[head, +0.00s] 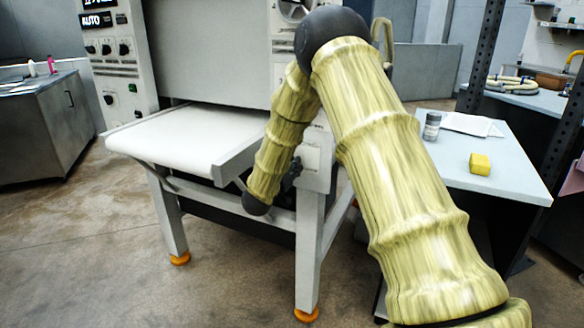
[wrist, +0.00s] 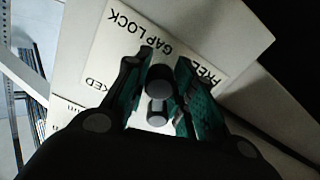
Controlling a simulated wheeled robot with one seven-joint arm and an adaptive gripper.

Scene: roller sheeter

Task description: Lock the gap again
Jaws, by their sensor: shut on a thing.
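The gap lock lever (wrist: 160,82) shows in the wrist view as a dark, round-ended piece between the green-padded fingers. My gripper (wrist: 165,68) is shut on it. Behind it is the white label plate (wrist: 125,42), reading GAP LOCK upside down in this view. FREE is printed at its right, and a partly covered word ending in KED at its left. The fingers hide part of the plate, and I cannot tell exactly which mark the lever points to. In the head view, my arm reaches down to the side of the roller sheeter (head: 205,50); the lever cannot be made out there.
The sheeter's white belt table (head: 185,135) extends to the left of my arm, on legs with orange feet. Open floor lies at the front left.

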